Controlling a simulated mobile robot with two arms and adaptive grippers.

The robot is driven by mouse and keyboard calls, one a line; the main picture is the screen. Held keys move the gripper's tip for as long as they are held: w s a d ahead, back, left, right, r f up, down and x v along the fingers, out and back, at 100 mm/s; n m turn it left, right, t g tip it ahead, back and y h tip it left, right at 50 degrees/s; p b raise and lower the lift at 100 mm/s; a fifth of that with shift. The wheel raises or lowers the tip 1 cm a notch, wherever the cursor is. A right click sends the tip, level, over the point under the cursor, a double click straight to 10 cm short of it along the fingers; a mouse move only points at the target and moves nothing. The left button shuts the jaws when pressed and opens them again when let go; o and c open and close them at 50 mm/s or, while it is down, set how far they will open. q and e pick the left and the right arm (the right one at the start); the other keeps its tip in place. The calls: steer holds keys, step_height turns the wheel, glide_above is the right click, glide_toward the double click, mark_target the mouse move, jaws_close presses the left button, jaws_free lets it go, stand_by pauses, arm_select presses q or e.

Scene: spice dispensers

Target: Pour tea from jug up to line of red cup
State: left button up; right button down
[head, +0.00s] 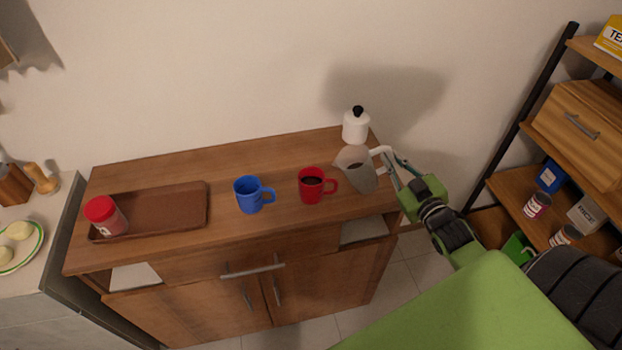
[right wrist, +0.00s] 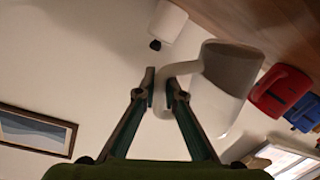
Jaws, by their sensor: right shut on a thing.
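The red cup (head: 312,185) stands on the wooden cabinet top with dark liquid inside. It also shows in the right wrist view (right wrist: 280,90). The jug (head: 357,172), grey-white with a white handle, is just right of the red cup, tilted a little toward it; dark liquid shows inside. In the right wrist view the jug (right wrist: 228,75) is at the fingers. My right gripper (head: 391,167) is shut on the jug's handle (right wrist: 168,92). I cannot tell whether the jug touches the cabinet top. My left gripper is not in view.
A blue cup (head: 249,195) stands left of the red cup. A brown tray (head: 165,208) with a red-lidded jar (head: 105,215) lies further left. A white container with a black knob (head: 355,125) stands behind the jug. A shelf (head: 520,130) is at the right.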

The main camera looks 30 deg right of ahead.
steer(key=d+f+m+b, duration=0.1)
steer(key=d+f+m, duration=0.1)
steer(key=f, duration=0.1)
steer(key=shift+s+d+m+b, duration=0.15)
steer(key=shift+s+m+b, duration=0.2)
steer(key=shift+m+b, duration=0.05)
steer(key=shift+d+f+m+t+b, duration=0.2)
steer(key=shift+f+m+t+b, duration=0.3)
steer(key=shift+m, duration=0.3)
steer(key=shift+d+r+p, duration=0.1)
steer(key=shift+r+p, duration=0.25)
steer(key=shift+p, duration=0.05)
step_height(320, 180, up, 4)
steer(key=p, duration=0.4)
steer(key=shift+r, duration=0.1)
steer(key=shift+s, duration=0.1)
